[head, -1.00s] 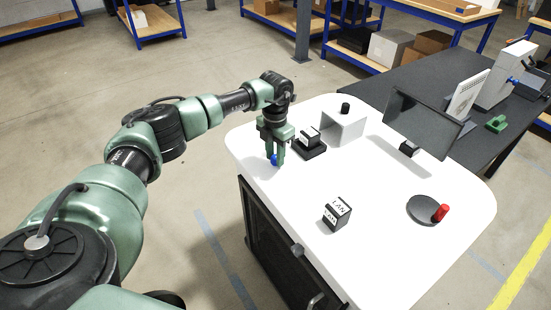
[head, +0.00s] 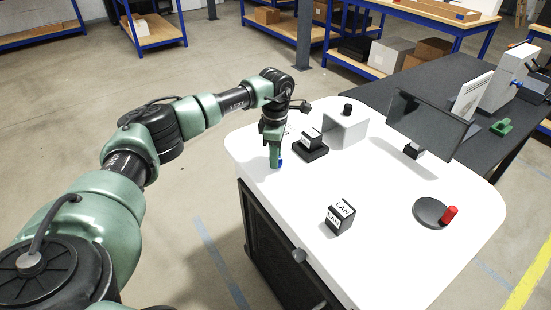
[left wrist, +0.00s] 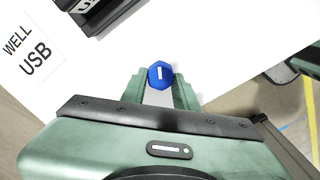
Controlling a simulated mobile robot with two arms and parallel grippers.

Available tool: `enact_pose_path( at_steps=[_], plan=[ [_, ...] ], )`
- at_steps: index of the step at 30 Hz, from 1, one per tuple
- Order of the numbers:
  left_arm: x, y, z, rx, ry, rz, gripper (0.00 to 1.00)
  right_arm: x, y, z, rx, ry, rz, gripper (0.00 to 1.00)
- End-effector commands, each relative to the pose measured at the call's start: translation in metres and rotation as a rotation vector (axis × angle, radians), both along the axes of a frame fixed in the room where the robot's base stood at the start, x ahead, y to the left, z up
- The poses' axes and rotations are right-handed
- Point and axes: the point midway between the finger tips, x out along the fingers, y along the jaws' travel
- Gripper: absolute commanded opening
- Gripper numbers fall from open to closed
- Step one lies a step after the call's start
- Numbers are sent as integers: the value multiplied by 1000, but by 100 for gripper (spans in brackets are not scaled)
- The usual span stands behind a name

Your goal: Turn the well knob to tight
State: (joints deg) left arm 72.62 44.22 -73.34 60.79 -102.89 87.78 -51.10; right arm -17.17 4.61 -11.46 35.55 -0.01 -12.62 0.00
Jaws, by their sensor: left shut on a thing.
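A blue knob (head: 281,162) with a white pointer line stands at the left edge of the white worktop (head: 300,194). It also shows in the left wrist view (left wrist: 161,75), between the fingertips. My left gripper (head: 275,161) points down over the knob and is shut on it, with one finger on each side (left wrist: 163,82). In the head view the gripper hides most of the knob. A label reading WELL USB (left wrist: 28,58) lies on the white surface in the left wrist view. No tight mark is legible. My right gripper is out of view.
Behind the gripper stand a black labelled block (head: 311,144) and a white box with a black knob (head: 346,127). A LAN block (head: 340,215), a black disc with a red handle (head: 430,212) and a monitor (head: 428,124) stand on the worktop.

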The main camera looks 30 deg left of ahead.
Motion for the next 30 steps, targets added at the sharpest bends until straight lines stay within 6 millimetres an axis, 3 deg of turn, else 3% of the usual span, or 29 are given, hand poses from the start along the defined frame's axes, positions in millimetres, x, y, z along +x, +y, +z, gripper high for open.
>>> enact_pose_path(
  at_steps=[30],
  plan=[
    [5, 1, 2, 1, -7, -890, 0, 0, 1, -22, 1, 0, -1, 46]
  ],
)
